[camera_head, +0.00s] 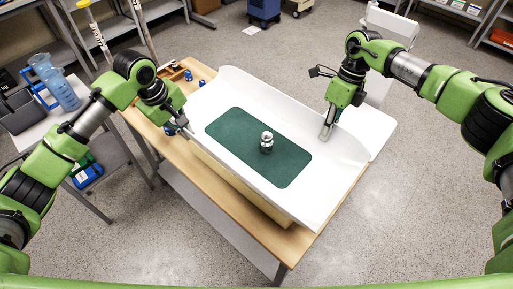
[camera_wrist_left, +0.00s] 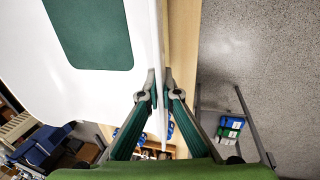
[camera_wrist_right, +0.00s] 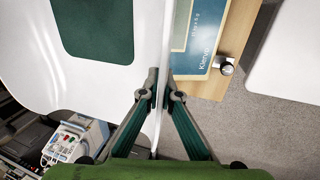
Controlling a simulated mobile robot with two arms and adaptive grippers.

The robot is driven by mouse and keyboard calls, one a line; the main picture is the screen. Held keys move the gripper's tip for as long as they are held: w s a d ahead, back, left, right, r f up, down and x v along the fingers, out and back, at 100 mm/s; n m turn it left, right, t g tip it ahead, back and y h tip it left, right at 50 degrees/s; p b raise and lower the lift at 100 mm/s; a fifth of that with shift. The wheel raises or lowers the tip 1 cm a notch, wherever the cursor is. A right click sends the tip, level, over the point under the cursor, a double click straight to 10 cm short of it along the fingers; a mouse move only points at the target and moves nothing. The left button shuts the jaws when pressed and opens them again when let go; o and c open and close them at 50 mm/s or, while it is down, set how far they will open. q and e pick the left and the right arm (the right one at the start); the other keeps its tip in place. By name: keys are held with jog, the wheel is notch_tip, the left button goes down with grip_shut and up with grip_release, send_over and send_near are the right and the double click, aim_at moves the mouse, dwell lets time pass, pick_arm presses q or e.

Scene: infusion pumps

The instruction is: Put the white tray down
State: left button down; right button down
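The white tray (camera_head: 338,165) has raised, curved ends and a dark green mat (camera_head: 232,130) on it.
A pale yellow block (camera_head: 240,188) shows under the tray's front edge. A blue lettered box (camera_wrist_right: 205,40) lies on the table below the tray. Small blue items (camera_head: 188,75) sit at the table's far left end. A side table (camera_head: 38,135) holds a blue jug (camera_head: 58,88).

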pick_arm(q)
jog(key=shift+f, duration=0.35)
pick_arm(e)
jog(key=shift+f, duration=0.35)
pick_arm(q)
jog(key=c, duration=2.3)
grip_release()
pick_arm(e)
jog(key=c, duration=2.3)
grip_release()
jog(key=shift+r, duration=0.1)
pick_arm(q)
jog(key=shift+r, duration=0.1)
jog(key=shift+a+r, duration=0.15)
jog(key=shift+r, duration=0.4)
jog(key=v, duration=1.1)
jog(key=shift+s, duration=0.15)
pick_arm(e)
jog(key=v, duration=1.2)
